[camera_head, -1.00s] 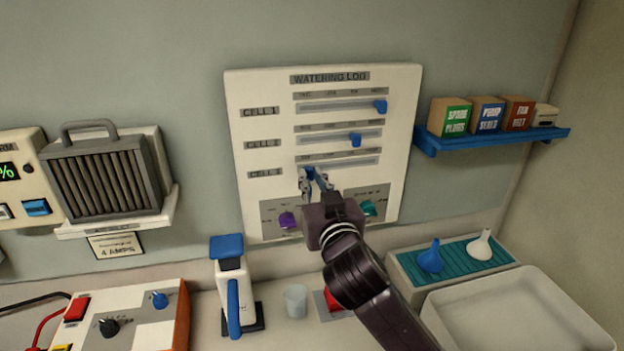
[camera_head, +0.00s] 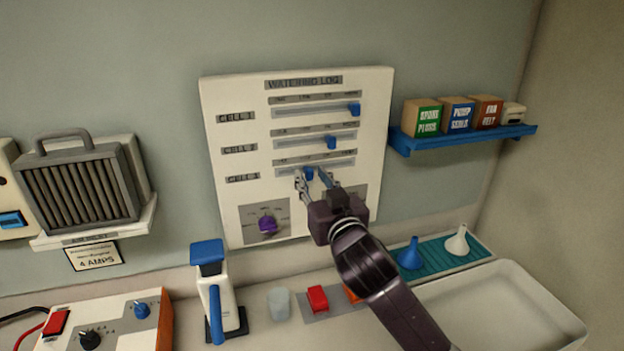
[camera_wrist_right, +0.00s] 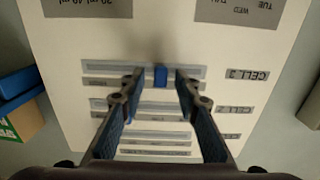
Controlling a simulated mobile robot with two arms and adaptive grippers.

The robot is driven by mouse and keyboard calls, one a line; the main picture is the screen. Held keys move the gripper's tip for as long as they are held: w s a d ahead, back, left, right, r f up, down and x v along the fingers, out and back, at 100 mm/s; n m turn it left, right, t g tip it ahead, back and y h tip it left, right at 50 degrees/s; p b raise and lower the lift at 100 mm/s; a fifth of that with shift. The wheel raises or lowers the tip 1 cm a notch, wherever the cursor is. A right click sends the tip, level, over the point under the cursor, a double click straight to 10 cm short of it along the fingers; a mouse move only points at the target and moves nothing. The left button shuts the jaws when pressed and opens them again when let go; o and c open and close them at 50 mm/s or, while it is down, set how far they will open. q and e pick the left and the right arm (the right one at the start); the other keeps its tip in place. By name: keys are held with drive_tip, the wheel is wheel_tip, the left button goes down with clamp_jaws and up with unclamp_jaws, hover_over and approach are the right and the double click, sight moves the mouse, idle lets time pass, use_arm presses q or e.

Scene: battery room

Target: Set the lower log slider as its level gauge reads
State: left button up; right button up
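The watering log board (camera_head: 232,185) on the wall has three horizontal slider tracks. The lowest track (camera_head: 340,162), by the cell 3 label (camera_head: 243,179), has a blue knob (camera_head: 309,172) left of mid-track. My right gripper (camera_head: 311,178) is at this knob. In the right wrist view the picture is upside down; the blue knob (camera_wrist_right: 161,75) sits between the two parted fingertips (camera_wrist_right: 155,85), with a gap on each side. The upper knob (camera_head: 354,109) is near its track's right end, the middle knob (camera_head: 331,142) right of centre. I cannot make out a level gauge. My left gripper is not in view.
A purple dial (camera_head: 267,223) is low on the board; my right arm covers the lower right. A blue shelf (camera_head: 465,139) with boxes is to the right. Below stand a blue-handled white device (camera_head: 222,287), a cup (camera_head: 279,303), a red switch (camera_head: 317,298) and a white tray (camera_head: 500,310).

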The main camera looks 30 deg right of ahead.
drive_tip(key=shift+r, duration=0.1)
wheel_tip(320, 180, up, 10)
drive_tip(key=shift+f, duration=0.1)
idle(0.5)
drive_tip(key=shift+f, duration=0.15)
idle(0.5)
